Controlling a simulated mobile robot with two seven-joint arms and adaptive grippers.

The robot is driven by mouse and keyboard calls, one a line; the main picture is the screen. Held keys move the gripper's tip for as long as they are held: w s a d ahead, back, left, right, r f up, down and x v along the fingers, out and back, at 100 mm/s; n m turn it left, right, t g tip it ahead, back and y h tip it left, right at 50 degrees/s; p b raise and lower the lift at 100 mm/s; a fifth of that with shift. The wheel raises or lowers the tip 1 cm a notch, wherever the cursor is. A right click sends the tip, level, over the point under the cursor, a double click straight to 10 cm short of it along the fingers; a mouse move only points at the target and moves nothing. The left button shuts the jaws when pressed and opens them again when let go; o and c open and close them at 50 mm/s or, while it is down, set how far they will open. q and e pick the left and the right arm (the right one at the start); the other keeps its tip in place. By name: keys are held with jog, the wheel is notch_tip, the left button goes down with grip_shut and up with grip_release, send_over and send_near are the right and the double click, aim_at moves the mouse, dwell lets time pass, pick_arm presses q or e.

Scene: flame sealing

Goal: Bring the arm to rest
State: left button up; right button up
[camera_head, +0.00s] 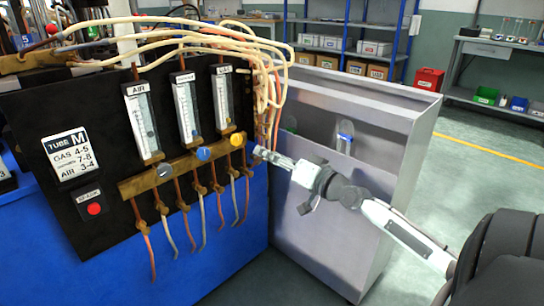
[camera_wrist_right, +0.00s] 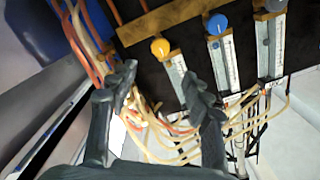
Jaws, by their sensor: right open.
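My right gripper (camera_head: 262,152) reaches in from the right, its tips close to the right end of the brass bar on the black gas panel (camera_head: 105,115). In the right wrist view its two fingers stand apart with nothing held between them (camera_wrist_right: 160,82). The yellow knob (camera_head: 238,139) is just beyond the tips and also shows in the right wrist view (camera_wrist_right: 160,47). A small gap seems to separate them; contact cannot be told for sure. The blue knob (camera_head: 204,153) and grey knob (camera_head: 164,170) are farther left. My left gripper is not in view.
Flow tubes (camera_head: 187,105) stand above the knobs, and pale hoses (camera_head: 262,75) loop over the panel's top right. A grey metal cabinet (camera_head: 400,110) stands right behind my right arm. Open floor (camera_head: 455,165) lies beyond it, with shelves at the back.

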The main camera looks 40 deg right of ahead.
dwell(0.5)
jog(key=s+a+f+n+g+y+p, duration=0.15)
jog(key=s+a+f+g, duration=0.3)
jog(key=f, duration=0.55)
jog(key=s+a+f+n+g+p, duration=0.1)
jog(key=s+a+f+n+g, duration=0.2)
jog(key=a+f, duration=0.5)
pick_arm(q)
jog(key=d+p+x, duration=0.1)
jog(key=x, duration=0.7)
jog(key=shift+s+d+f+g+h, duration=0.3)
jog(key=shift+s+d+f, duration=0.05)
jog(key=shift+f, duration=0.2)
pick_arm(e)
jog(key=s+a+f+n+g+h, duration=0.3)
jog(key=s+f+g, duration=0.4)
jog(key=s+f, duration=0.7)
jog(key=s+a+h, duration=0.1)
jog(key=s, duration=0.1)
jog(key=shift+s+a, duration=0.4)
jog(key=shift+w, duration=0.1)
